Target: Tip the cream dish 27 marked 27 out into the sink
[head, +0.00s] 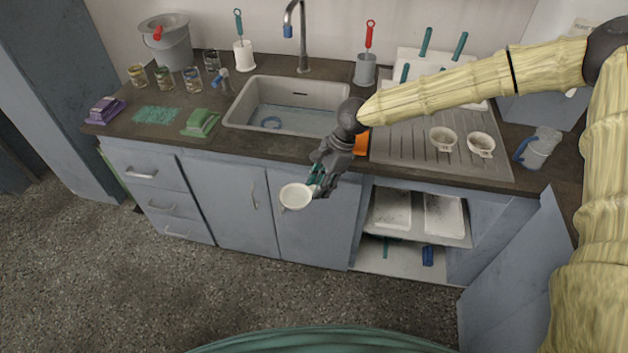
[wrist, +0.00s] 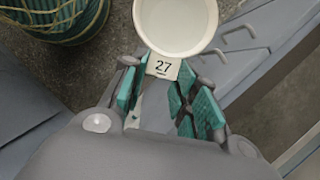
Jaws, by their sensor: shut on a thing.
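The cream dish 27 (head: 296,195) is a small round cup, held in front of the cabinet doors on the near side of the counter. In the wrist view its white rim and hollow inside (wrist: 176,22) show, with a tab marked 27 between the fingers. My gripper (head: 318,180) is shut on that tab; its teal finger pads also show in the wrist view (wrist: 165,85). The dish looks roughly upright, and I see no contents clearly. The sink (head: 295,100) is a cream basin set in the dark counter, behind and above the dish, with a blue ring-shaped thing in it.
A tap (head: 300,35) stands behind the sink. Two similar dishes (head: 443,139) (head: 481,145) sit on the ridged drainer at right. A green sponge or brush (head: 200,122) lies left of the sink. A cabinet door (head: 520,262) stands open at lower right.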

